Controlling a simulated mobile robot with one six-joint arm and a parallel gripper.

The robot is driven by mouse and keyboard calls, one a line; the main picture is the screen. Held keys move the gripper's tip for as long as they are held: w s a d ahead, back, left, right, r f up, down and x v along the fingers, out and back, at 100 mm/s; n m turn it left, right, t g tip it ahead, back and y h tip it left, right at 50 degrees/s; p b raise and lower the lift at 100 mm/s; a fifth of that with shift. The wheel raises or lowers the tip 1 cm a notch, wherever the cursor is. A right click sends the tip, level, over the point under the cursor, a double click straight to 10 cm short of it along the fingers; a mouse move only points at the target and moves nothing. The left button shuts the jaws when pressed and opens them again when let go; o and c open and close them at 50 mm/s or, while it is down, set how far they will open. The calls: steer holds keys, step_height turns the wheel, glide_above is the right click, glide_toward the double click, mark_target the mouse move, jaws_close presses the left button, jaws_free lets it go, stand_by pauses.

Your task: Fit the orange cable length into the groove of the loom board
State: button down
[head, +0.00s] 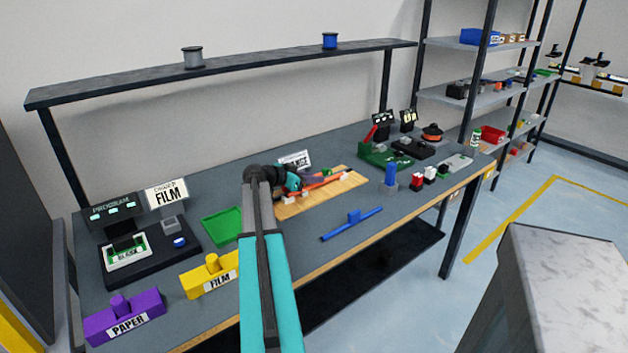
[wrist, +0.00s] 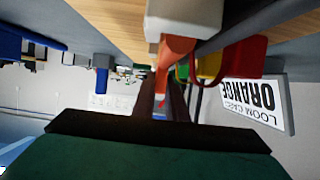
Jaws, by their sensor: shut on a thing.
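The loom board (head: 290,210) is a light wooden board near the middle of the bench, with small white blocks on it. The orange cable length (head: 329,184) lies along or just above the board; I cannot tell whether it sits in the groove, which is hard to make out. My gripper (head: 303,185) is over the left part of the board, shut on the orange cable. In the wrist view the orange cable (wrist: 174,55) shows between the dark fingers, close to a white block (wrist: 185,17) on the board.
A blue bar (head: 351,224) with a knob lies in front. A green tray (head: 222,226) and yellow film block (head: 208,278) are left. A blue post block (head: 390,178) and a green-based device (head: 384,156) are right.

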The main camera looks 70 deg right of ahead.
steer(key=shift+f, duration=0.35)
steer(key=shift+f, duration=0.15)
steer(key=c, duration=1.8)
jaws_free()
steer(key=shift+o, duration=0.2)
steer(key=shift+r, duration=0.2)
steer(key=shift+w+a, duration=0.2)
steer(key=shift+a, duration=0.15)
step_height(320, 180, up, 4)
steer(key=b, duration=0.1)
glide_above(288, 194)
steer(key=shift+s+d, duration=0.2)
steer(key=shift+d, duration=0.1)
steer(key=shift+w+a+r, duration=0.15)
steer(key=shift+a+r, duration=0.05)
steer(key=shift+a, duration=0.1)
steer(key=shift+r, duration=0.1)
